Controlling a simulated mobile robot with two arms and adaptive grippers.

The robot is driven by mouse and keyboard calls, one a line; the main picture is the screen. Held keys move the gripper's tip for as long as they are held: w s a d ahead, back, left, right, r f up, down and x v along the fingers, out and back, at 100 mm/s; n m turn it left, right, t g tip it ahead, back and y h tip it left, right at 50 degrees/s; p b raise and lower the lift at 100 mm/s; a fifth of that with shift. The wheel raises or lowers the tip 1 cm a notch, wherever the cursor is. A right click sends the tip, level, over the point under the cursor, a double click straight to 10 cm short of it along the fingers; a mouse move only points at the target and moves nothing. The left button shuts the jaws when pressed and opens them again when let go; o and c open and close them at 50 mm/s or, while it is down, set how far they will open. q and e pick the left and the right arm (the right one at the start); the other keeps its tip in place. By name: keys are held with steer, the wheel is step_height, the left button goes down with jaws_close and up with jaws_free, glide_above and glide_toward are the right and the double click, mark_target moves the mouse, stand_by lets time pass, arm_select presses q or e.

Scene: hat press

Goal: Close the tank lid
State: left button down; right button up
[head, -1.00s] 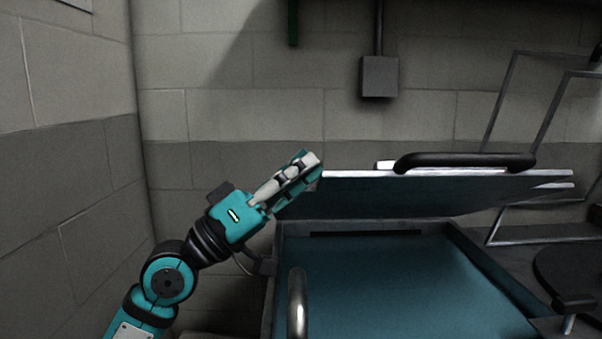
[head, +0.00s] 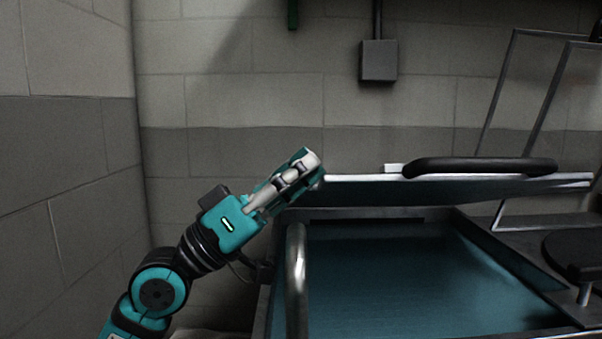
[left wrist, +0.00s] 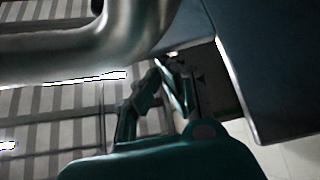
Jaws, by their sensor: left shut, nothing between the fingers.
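The tank lid (head: 445,188) stands partly raised over the tank, a thin slab with a dark handle (head: 480,167) on its top face. The open tank (head: 400,285) shows below it with a blue interior. My left gripper (head: 314,166) is shut and empty, its fingertips at the lid's left edge; I cannot tell if they touch it. In the left wrist view the shut fingers (left wrist: 168,75) show beside a dark panel edge (left wrist: 232,95). My right gripper is not in view.
A curved metal bar (head: 296,285) rises at the tank's front left; a metal bar also crosses the left wrist view (left wrist: 70,50). A round dark seat (head: 578,255) and metal frames stand at the right. A block wall is behind.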

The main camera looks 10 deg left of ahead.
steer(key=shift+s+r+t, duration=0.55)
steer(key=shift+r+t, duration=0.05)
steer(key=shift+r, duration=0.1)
